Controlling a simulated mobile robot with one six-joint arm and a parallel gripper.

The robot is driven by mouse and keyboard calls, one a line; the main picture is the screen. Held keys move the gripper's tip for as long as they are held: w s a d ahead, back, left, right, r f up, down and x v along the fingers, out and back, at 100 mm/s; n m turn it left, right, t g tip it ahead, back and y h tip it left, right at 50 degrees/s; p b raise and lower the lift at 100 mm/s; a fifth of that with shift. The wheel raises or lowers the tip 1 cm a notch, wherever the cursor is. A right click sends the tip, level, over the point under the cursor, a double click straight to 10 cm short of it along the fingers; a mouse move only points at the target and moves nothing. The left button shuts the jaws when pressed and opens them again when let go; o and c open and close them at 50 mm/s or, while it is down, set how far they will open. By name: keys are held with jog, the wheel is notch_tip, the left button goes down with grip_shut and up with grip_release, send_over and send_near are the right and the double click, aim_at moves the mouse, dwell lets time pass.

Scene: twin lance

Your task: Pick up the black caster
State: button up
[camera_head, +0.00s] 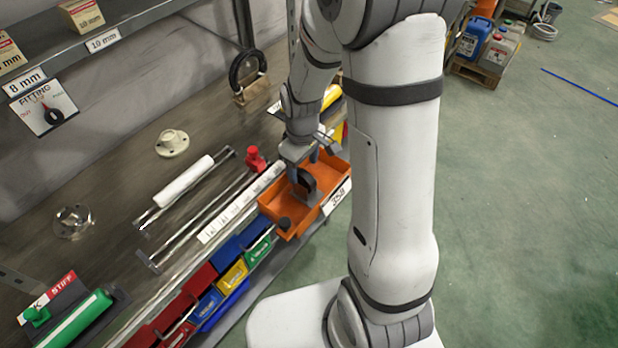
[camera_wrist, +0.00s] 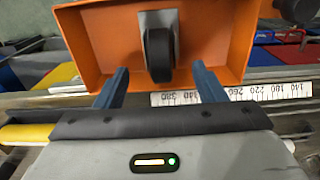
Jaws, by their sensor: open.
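The black caster (camera_wrist: 160,52) is a black wheel on a grey plate. It sits inside the orange bin (camera_wrist: 88,55), near the middle of the wrist view. In the head view the caster (camera_head: 307,181) shows in the orange bin (camera_head: 270,207), just below my gripper (camera_head: 303,165). My gripper also shows in the wrist view (camera_wrist: 161,82), with its two blue-grey fingers apart and nothing between their tips. The fingers point at the bin, one to each side of the caster's wheel in the picture. I cannot tell the exact gap between fingertips and caster.
The bin has a "358" label (camera_head: 337,198). A ruler strip (camera_head: 238,205), a red-topped item (camera_head: 255,160) and coloured bins (camera_head: 232,276) are close by on the left. Open green floor (camera_head: 520,220) lies right.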

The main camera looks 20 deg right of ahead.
aim_at(303, 172)
jog(key=shift+f+p, duration=0.3)
jog(key=shift+f, duration=1.6)
jog(key=shift+w, duration=0.1)
jog(key=c, duration=1.3)
